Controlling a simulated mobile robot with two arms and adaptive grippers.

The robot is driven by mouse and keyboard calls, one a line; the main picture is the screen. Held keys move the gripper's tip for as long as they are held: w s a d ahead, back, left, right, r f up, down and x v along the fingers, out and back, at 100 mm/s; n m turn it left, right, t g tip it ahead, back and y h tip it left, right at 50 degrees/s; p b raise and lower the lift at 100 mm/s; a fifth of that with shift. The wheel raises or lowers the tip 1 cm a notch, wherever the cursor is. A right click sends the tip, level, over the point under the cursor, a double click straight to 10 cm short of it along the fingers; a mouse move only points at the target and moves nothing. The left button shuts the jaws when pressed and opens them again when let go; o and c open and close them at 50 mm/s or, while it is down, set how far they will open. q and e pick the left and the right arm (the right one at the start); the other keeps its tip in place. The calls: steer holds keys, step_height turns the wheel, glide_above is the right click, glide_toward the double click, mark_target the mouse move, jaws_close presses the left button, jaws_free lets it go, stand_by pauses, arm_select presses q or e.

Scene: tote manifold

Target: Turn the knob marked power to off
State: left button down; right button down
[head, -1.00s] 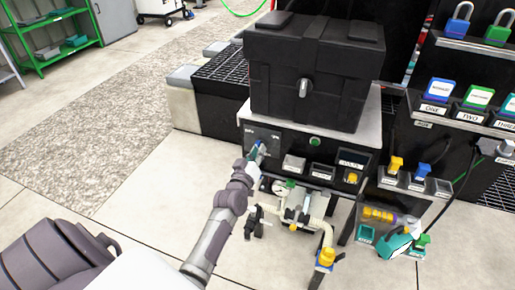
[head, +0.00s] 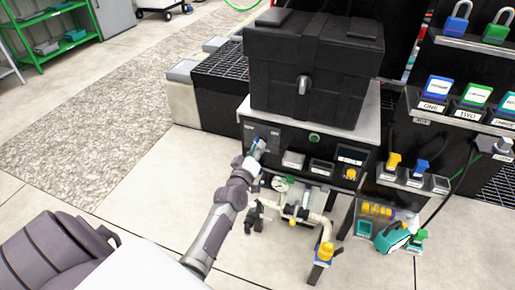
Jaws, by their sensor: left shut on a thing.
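The black control panel (head: 327,172) is on the front of the bench under the large black case. White lettering shows on its upper left, with a label that seems to read OFF (head: 275,133). My left gripper (head: 257,148) is at this left part of the panel, shut on a small bluish knob there. The fingers and wrist hide most of the knob, so I cannot tell which way its pointer faces. My right gripper is not in view.
The black case (head: 312,70) stands on the bench above the panel. A green button (head: 314,138) and a yellow knob (head: 350,174) are further right on the panel. Pipes and a gauge (head: 280,184) hang below. Open floor lies to the left.

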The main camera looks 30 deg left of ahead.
arm_select(q)
steer(key=c, duration=1.1)
jaws_free()
steer(key=shift+c, duration=0.2)
steer(key=v, duration=1.2)
